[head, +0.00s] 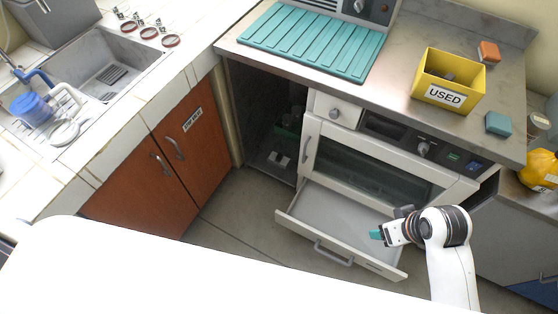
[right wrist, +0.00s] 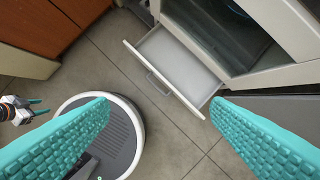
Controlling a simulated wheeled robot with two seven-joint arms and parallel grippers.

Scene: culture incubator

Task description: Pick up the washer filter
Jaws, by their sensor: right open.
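I cannot make out for certain which thing is the washer filter. My right gripper (head: 377,234) hangs over the open white drawer (head: 325,215) in the head view. In the right wrist view its two teal fingers (right wrist: 160,130) are wide apart with nothing between them. The drawer also shows in the right wrist view (right wrist: 178,68), and the visible part of its inside looks empty. My left gripper (right wrist: 38,107) shows small at the left edge of the right wrist view, its teal fingertips apart and empty. It is not in the head view.
A yellow box marked USED (head: 450,88) stands on the steel counter, with an orange block (head: 489,51) and a teal block (head: 498,124) beside it. A teal ribbed mat (head: 310,38) lies left. A sink (head: 110,68), blue jug (head: 30,108) and red-rimmed rings (head: 149,33) are at left.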

